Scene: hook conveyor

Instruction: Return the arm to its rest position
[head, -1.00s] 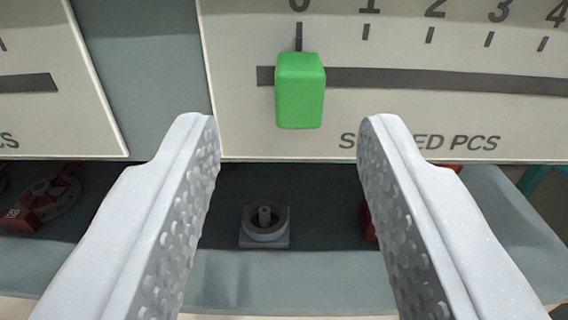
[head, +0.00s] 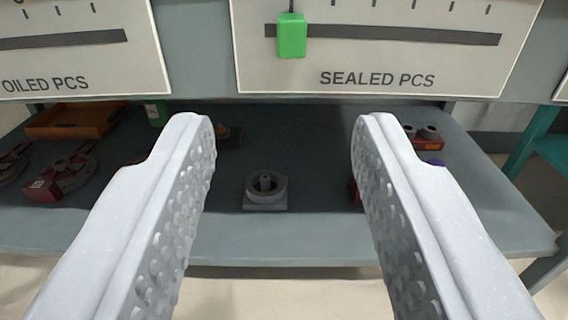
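My gripper (head: 284,125) is open, with its two pale, dimpled fingers wide apart and nothing between them. It is apart from the sealed pcs panel (head: 460,75), which stands ahead and above. A green slider (head: 292,36) sits near the left end of that panel's dark slot. The top of the panel is cut off by the picture edge.
A grey shelf (head: 310,240) runs below the panels. It holds a round grey fitting (head: 266,190), red parts (head: 62,178) at left and an orange tray (head: 75,122). The oiled pcs panel (head: 80,75) is at upper left. A teal post (head: 535,130) stands at right.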

